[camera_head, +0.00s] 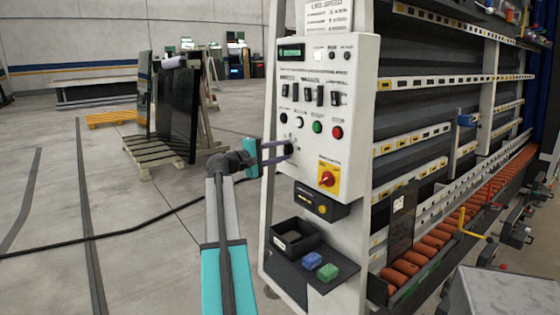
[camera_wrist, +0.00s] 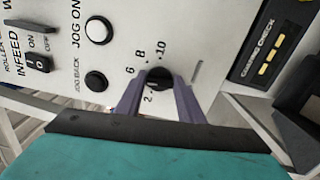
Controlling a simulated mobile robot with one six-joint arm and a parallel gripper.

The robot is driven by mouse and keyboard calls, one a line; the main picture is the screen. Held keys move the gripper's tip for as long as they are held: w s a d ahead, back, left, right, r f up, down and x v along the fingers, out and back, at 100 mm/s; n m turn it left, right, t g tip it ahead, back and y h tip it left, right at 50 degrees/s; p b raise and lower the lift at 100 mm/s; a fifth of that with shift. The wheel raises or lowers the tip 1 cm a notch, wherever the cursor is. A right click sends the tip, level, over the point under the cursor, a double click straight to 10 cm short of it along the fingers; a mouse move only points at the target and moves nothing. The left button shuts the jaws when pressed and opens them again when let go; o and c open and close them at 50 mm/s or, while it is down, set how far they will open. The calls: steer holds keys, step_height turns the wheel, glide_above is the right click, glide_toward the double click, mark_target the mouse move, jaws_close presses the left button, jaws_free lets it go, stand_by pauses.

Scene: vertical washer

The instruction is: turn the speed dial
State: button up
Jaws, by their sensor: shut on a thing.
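The speed dial (camera_wrist: 159,76) is a small black round knob on the white control panel (camera_head: 350,60), with numbers such as 2, 6, 8 and 10 printed around it. In the wrist view it sits between the two purple fingers of my gripper (camera_wrist: 158,92), which are shut on it. In the head view my gripper (camera_head: 288,151) reaches the lower left of the panel from the left. The fingers hide part of the dial and some of its markings.
Near the dial are a white button (camera_wrist: 99,30), a black button (camera_wrist: 96,81) and a switch (camera_wrist: 38,64). A red knob on a yellow plate (camera_head: 328,178) sits lower right. Below are a black bin (camera_head: 294,237) and a shelf with blue and green blocks. Open floor lies left.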

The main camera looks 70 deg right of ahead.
steer(key=m+b, duration=0.8)
steer(key=b, duration=0.2)
steer(key=shift+w+d+m, duration=0.1)
steer(key=shift+d+m, duration=0.05)
steer(key=shift+m, duration=0.25)
steer(key=o, duration=1.1)
steer(key=shift+c, duration=0.2)
steer(key=shift+f, duration=0.1)
